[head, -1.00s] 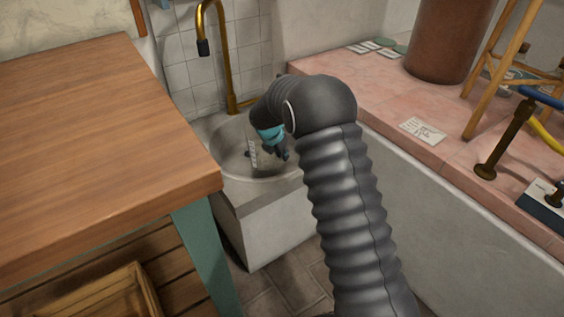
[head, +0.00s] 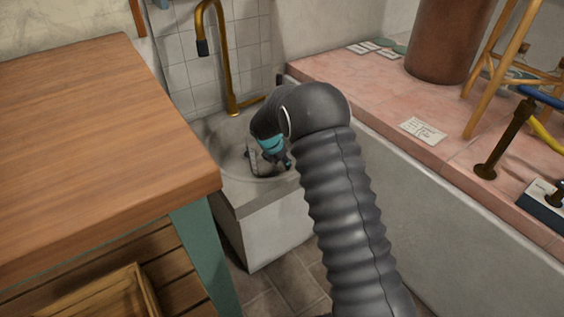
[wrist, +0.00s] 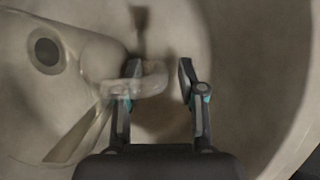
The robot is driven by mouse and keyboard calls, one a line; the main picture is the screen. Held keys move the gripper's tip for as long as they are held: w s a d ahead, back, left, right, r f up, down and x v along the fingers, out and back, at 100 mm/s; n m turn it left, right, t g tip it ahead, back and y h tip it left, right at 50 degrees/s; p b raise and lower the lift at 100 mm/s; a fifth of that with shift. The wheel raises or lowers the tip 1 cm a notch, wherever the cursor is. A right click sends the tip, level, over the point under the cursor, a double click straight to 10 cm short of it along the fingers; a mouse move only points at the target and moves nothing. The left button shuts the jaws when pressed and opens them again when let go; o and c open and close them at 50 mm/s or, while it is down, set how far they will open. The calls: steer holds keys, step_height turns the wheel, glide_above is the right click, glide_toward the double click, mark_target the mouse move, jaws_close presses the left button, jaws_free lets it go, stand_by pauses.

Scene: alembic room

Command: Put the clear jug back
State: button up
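The clear jug (wrist: 85,105) is in the stone sink basin (wrist: 250,90), seen in the wrist view left of my gripper (wrist: 160,82). Its see-through wall is faint, and its handle (wrist: 152,80) reaches between my fingers. The fingers are apart, with the left one overlapping the handle and a gap before the right one. In the head view the jug (head: 254,157) shows as a faint pale shape in the sink, with my gripper (head: 280,158) right beside it. I cannot tell whether a finger touches the handle.
A brass tap (head: 230,75) rises behind the sink. A wooden table (head: 100,150) stands close on the left. On the right a pink tiled counter (head: 390,95) holds cards, a brown cylinder (head: 447,40) and a wooden stand (head: 500,70). The drain (wrist: 46,49) lies left in the basin.

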steer(key=shift+r, duration=0.15)
steer(key=v, duration=1.2)
steer(key=s+d+r+m, duration=0.7)
steer(key=r, duration=0.3)
steer(key=s+d+r+m+y, duration=0.1)
steer(key=s+d+r+m, duration=0.55)
steer(key=s, duration=0.45)
steer(key=s+d+m+t+y, duration=0.1)
steer(key=s+d+m, duration=0.1)
steer(key=s+m, duration=0.5)
steer(key=s+d+r+m, duration=0.1)
steer(key=s+d+m, duration=0.2)
steer(key=s+m, duration=0.5)
steer(key=s, duration=0.7)
steer(key=shift+t+y+p, duration=0.3)
steer(key=shift+t+y, duration=0.1)
